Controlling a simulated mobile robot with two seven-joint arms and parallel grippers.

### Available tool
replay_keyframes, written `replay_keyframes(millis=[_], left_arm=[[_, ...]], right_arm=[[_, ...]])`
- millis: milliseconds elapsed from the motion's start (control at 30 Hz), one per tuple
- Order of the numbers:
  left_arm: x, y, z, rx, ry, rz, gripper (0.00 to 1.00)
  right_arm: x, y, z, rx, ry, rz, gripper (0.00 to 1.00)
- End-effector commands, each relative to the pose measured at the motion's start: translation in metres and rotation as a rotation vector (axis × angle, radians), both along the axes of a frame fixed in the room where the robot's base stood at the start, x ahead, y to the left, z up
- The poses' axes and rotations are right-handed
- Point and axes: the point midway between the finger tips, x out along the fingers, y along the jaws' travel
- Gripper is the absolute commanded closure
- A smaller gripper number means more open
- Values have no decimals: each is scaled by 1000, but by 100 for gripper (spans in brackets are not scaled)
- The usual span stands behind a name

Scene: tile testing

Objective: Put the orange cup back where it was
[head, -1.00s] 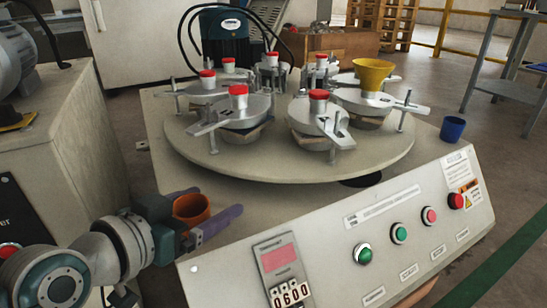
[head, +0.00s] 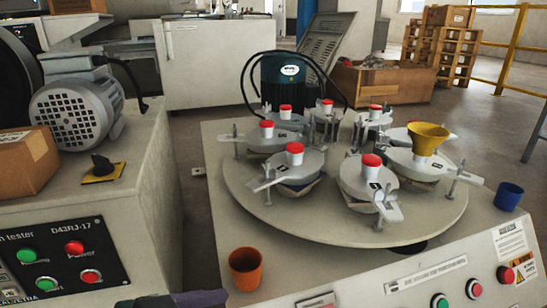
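The orange cup (head: 245,272) is upright at the near left corner of the round-table machine's beige top (head: 215,180), at the bottom of the head view. Part of my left gripper (head: 200,298) shows at the bottom edge, just left of and below the cup. Only a grey-teal piece and a short purple finger part are visible; the rest is cut off, so its opening and any contact with the cup cannot be told. My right gripper is not in view.
A blue cup (head: 508,196) stands at the machine's right side. The turntable (head: 300,215) carries several red-capped holders and a yellow funnel (head: 427,138). On the left, a cabinet bears a motor (head: 80,110), a cardboard box (head: 24,160) and a black knob (head: 102,165).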

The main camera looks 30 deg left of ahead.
Motion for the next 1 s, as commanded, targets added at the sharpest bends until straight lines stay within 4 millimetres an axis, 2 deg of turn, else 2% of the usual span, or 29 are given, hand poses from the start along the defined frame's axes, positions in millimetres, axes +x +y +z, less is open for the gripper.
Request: replay_keyframes(millis=[33, 67, 167, 300, 500, 1000], left_arm=[[-5, -14, 5, 9, 69, -29, 10], [-10, -19, 6, 23, 119, -44, 10], [-31, -25, 12, 80, 285, -57, 10], [-62, -16, 26, 153, 476, -12, 10], [-92, -3, 40, 201, 622, 59, 10], [-96, -1, 41, 206, 642, 67, 10]], right_arm=[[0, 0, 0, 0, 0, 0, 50], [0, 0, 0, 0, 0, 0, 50], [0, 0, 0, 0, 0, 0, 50], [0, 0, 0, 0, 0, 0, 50], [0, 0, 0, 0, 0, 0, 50], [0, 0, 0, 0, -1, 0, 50]])
